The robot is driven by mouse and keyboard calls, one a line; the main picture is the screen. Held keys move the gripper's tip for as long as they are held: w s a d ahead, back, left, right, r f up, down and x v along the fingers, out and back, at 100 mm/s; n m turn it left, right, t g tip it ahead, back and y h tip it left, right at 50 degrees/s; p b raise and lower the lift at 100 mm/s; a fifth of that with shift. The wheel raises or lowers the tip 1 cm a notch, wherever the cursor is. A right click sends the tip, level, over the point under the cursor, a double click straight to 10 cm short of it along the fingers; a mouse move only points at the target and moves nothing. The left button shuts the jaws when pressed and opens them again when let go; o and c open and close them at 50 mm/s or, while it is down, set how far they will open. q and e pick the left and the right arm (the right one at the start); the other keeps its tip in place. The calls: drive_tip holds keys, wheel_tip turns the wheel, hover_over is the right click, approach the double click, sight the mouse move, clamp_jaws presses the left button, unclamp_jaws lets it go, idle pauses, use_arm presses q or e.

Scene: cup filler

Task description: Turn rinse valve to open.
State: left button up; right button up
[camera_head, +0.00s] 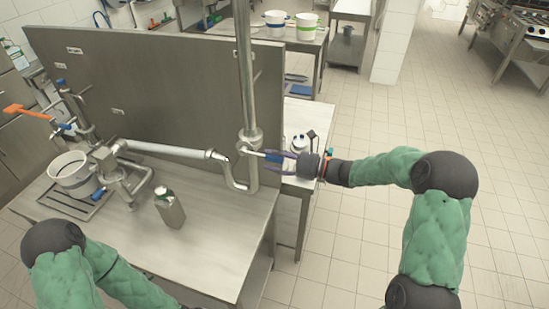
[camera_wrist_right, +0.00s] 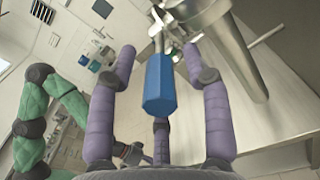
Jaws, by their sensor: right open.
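A valve with a blue handle (camera_wrist_right: 159,85) sits on the vertical steel pipe (camera_head: 245,75); the blue handle also shows in the head view (camera_head: 273,157). My right gripper (camera_head: 284,161) is at the handle, with its purple fingers spread. In the right wrist view, the blue handle lies between the open fingers of the right gripper (camera_wrist_right: 158,85), with gaps on both sides. My left arm comes in at the lower left, and its gripper is outside the head view. The left gripper (camera_wrist_right: 138,157) shows small and partly hidden behind a finger in the wrist view.
A steel bench (camera_head: 215,235) holds a metal canister (camera_head: 169,208) and a white pot (camera_head: 72,170) on a drain grate. A tall steel panel (camera_head: 150,85) rises behind. Open tiled floor lies to the right.

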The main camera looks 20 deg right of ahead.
clamp_jaws()
use_arm(q)
drive_tip(key=shift+f, duration=0.15)
use_arm(e)
drive_tip(key=shift+f, duration=0.1)
